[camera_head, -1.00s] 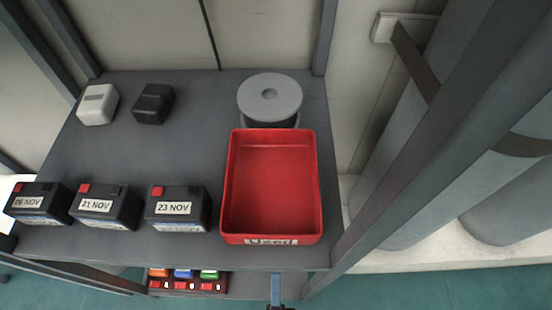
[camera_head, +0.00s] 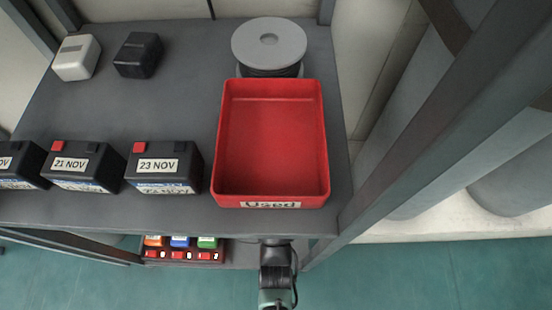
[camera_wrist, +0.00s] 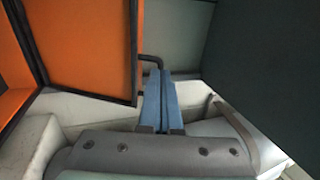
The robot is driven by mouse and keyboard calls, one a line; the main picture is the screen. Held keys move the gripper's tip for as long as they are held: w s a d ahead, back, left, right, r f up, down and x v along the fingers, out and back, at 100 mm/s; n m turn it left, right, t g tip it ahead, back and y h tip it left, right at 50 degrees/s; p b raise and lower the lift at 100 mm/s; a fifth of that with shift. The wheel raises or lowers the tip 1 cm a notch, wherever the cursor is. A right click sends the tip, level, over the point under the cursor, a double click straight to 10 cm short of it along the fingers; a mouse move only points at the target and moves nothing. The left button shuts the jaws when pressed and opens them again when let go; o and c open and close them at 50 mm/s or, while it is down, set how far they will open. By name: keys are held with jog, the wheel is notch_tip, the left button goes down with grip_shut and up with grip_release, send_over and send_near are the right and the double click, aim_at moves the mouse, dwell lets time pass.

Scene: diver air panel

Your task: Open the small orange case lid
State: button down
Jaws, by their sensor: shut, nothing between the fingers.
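A large orange panel with dark edging (camera_wrist: 85,45) fills the upper left of the wrist view. It looks like part of the orange case, but whether it is the lid cannot be told for sure. A second orange surface (camera_wrist: 10,100) shows at the far left edge. My gripper (camera_wrist: 161,74) has its blue fingers together and empty, just right of the panel's dark right edge. A bent dark bar (camera_wrist: 152,60) is by the fingertips; contact is unclear. In the head view my arm reaches under the shelf's front edge, and the fingers and the case are hidden.
A dark panel (camera_wrist: 265,60) closes off the wrist view's right side. In the head view, a red "Used" bin (camera_head: 270,204), dated batteries (camera_head: 165,165) and a spool (camera_head: 270,42) stand on the grey shelf (camera_head: 110,110). A red rack (camera_head: 185,255) sits below.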

jog(key=shift+w+r, duration=0.15)
jog(key=shift+w, duration=0.15)
jog(key=w+r+g+p, duration=0.1)
jog(key=w+p, duration=0.1)
jog(key=p, duration=0.2)
jog(key=w+r+g+p, duration=0.1)
jog(key=w+r+p, duration=0.1)
jog(key=p, duration=0.1)
jog(key=shift+w+r+g+p, duration=0.2)
jog(key=shift+g+p, duration=0.1)
jog(key=shift+p, duration=0.1)
jog(key=shift+w, duration=1.5)
